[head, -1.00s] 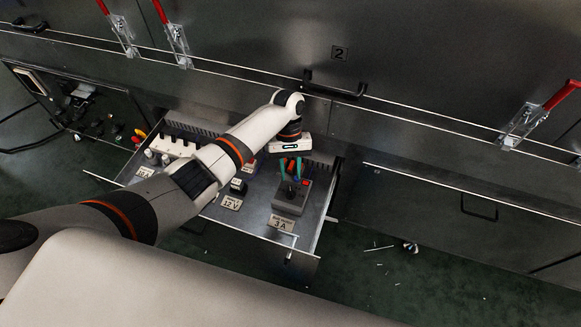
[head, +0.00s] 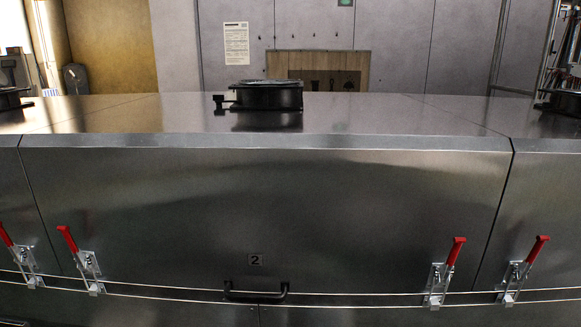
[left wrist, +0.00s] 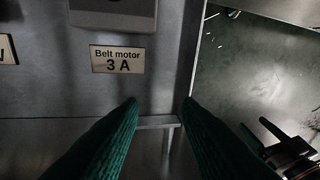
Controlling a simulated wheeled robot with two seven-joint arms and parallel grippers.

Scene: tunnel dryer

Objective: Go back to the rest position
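My left gripper (left wrist: 161,102) shows in the left wrist view as two green fingers held apart with nothing between them. A label reading "Belt motor 3 A" (left wrist: 118,60) lies just ahead of the left fingertip. The lower part of a grey device (left wrist: 113,14) shows above that label, its top cut off.
The head view faces the steel dryer panel marked 2 (head: 255,260), with a black handle (head: 256,293) and red-handled clamps (head: 447,270). A round black fitting (head: 268,96) sits on the top. Floor (left wrist: 250,60) shows beside the drawer.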

